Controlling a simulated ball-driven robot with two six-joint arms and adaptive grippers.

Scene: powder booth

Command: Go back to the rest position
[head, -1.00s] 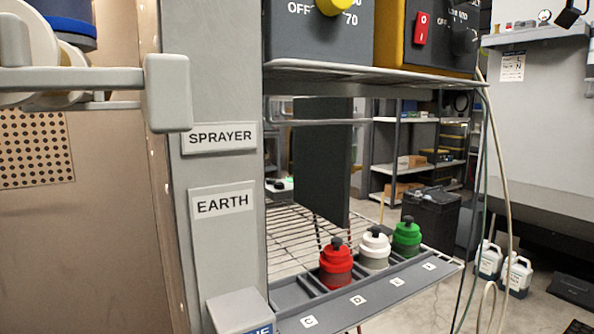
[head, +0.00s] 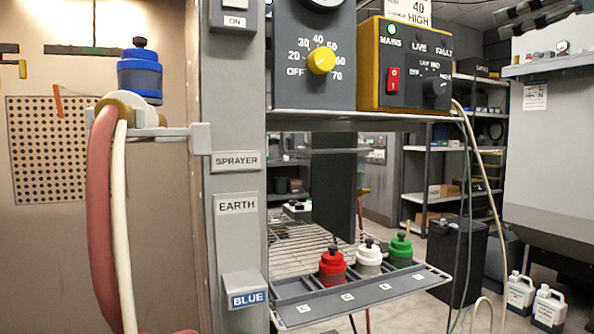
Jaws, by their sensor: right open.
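My left gripper is not in view.
A grey post carries SPRAYER (head: 236,161) and EARTH (head: 237,204) labels. A blue-capped pot (head: 139,75) sits on a bracket left, above red and white hoses (head: 103,220). Red (head: 332,264), white (head: 368,260) and green (head: 399,251) pots stand in a rack below a yellow control box (head: 368,80).

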